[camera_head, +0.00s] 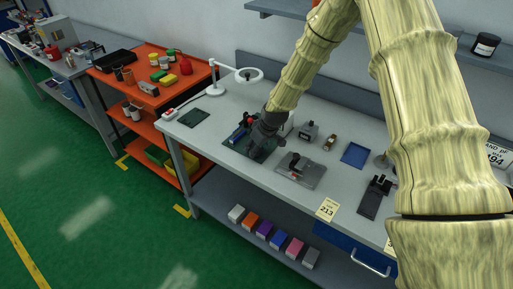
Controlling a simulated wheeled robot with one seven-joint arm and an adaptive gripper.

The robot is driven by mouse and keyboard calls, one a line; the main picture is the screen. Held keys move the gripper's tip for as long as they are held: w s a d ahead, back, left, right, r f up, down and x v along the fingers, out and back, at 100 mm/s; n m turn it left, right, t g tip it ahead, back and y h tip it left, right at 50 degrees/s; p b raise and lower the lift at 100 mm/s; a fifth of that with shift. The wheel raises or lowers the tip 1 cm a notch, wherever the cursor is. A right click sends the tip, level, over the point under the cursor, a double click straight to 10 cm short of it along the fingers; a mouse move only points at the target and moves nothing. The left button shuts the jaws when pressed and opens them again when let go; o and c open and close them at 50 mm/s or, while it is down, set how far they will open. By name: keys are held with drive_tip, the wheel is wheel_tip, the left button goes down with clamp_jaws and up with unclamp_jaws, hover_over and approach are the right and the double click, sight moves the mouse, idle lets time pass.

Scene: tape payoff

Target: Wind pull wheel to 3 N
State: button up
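My bamboo-patterned arm reaches down from the upper right to the grey workbench (228,135). My dark gripper (257,143) is low over a dark green base plate (264,155) on the bench. Its fingers are small and dark against the plate, so I cannot tell whether they are open or touch anything. A blue part (237,133) shows on the plate just left of the gripper. I cannot make out the pull wheel or any force reading; the gripper hides part of this fixture.
A ring lamp (249,75) stands at the back left. The bench's left front is fairly clear.

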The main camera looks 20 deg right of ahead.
drive_tip(key=shift+m+t+h+b, duration=0.3)
drive_tip(key=shift+m+h+b, duration=0.65)
drive_tip(key=shift+m, duration=1.55)
drive_tip(key=o, duration=1)
drive_tip(key=shift+c, duration=0.2)
drive_tip(key=v, duration=1.2)
drive_tip(key=shift+a, duration=0.1)
